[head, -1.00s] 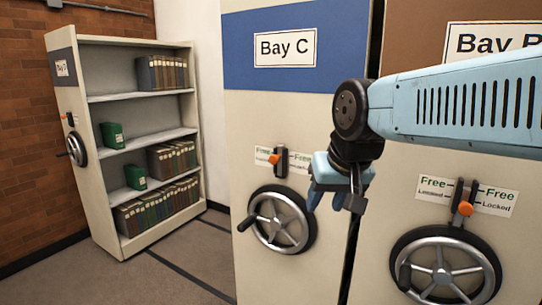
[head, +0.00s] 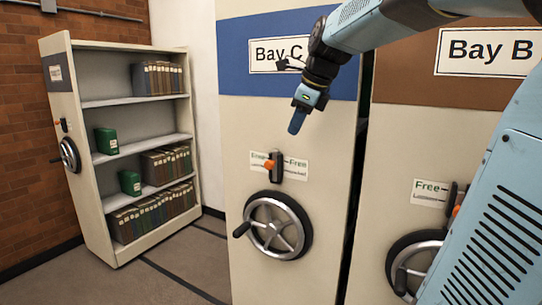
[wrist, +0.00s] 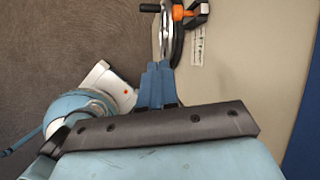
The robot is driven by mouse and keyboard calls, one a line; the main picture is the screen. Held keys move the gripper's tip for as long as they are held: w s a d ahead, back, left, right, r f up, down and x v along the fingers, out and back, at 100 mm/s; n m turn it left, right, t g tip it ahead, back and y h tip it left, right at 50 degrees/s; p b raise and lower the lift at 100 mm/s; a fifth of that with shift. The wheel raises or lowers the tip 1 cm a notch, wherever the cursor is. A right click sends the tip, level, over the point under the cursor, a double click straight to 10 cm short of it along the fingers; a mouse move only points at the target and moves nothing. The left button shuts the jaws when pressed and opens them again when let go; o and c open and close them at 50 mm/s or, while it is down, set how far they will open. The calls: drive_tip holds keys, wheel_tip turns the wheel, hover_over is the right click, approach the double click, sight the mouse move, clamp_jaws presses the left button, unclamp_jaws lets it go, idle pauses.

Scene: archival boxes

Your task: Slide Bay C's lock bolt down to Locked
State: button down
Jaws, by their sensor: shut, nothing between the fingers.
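Bay C's lock bolt is a dark upright fitting with an orange knob (head: 270,165). It sits on the cream panel of Bay C (head: 235,130), between Free and Locked labels (head: 295,167). The knob is near the label rows, but I cannot tell clearly which row it lines up with. In the wrist view the orange knob (wrist: 178,13) is at the top, beyond my fingertips. My gripper (head: 297,122) is shut and empty, above and slightly right of the bolt, apart from it. Its fingers point down in the head view; they also show in the wrist view (wrist: 157,75).
Bay C's spoked handwheel (head: 277,226) stands out just below the bolt. Bay B's panel (head: 385,150) and handwheel (head: 412,262) are at the right, partly behind my arm. An open shelf unit (head: 85,200) with boxes stands at the left. Floor between is clear.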

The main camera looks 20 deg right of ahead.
sight(271, 162)
drive_tip(key=w+r+m, duration=0.2)
drive_tip(key=w+m, duration=0.3)
drive_tip(key=x, duration=1.4)
drive_tip(key=shift+s+d+f, duration=0.15)
drive_tip(key=shift+s+f, duration=0.05)
drive_tip(key=shift+s, duration=0.05)
wheel_tip(271, 162, down, 4)
drive_tip(key=shift+s+r, duration=0.1)
drive_tip(key=shift+s, duration=0.1)
